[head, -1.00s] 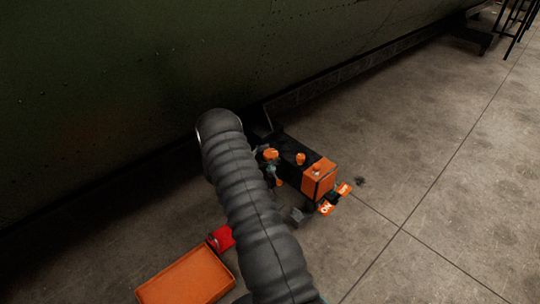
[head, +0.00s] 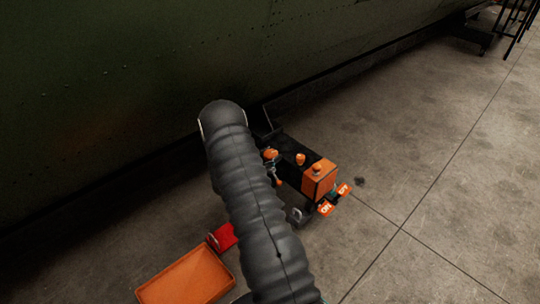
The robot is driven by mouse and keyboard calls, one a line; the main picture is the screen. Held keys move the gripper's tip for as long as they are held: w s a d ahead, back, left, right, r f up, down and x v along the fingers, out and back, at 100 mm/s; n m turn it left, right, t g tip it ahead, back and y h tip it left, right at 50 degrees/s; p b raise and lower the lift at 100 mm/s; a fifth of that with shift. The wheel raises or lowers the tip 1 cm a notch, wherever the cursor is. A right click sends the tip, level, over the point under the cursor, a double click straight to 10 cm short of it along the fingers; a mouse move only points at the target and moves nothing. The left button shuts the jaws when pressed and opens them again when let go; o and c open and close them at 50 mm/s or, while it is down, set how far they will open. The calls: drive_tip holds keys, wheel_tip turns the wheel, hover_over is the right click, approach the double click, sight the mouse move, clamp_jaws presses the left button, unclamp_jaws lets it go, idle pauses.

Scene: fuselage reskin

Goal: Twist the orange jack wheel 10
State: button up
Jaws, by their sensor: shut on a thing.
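My dark ribbed arm reaches down across the middle of the head view and covers most of the work spot. Beside its right edge, small grey parts of my gripper (head: 271,170) show among orange pieces. The gripper is shut on an orange wheel (head: 278,182), of which only a small bit shows; the fingertips and the grip itself are mostly hidden. I cannot read a number 10 on it. A black unit with an orange box (head: 319,178) stands just to the right, with orange knobs (head: 300,159) on top.
Orange tags (head: 326,208) sit at the box's front corner. A red object (head: 222,237) and an orange tray (head: 187,278) lie at the lower left. The dark green fuselage (head: 90,110) fills the upper left. The concrete floor (head: 440,180) at the right is clear.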

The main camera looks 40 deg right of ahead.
drive_tip(key=n+t+y, duration=0.1)
drive_tip(key=n+t, duration=0.1)
drive_tip(key=t, duration=0.1)
drive_tip(key=n+t+y+b, duration=0.1)
drive_tip(key=n+t, duration=0.2)
drive_tip(key=t, duration=0.1)
drive_tip(key=shift+s+d+f, duration=0.1)
drive_tip(key=shift+s, duration=0.1)
drive_tip(key=shift+n+t+y+b, duration=0.65)
drive_tip(key=shift+n+t+y, duration=0.5)
drive_tip(key=shift+t, duration=0.45)
drive_tip(key=shift+w, duration=0.1)
drive_tip(key=o, duration=1.2)
drive_tip(key=shift+c, duration=0.2)
drive_tip(key=v, duration=1.2)
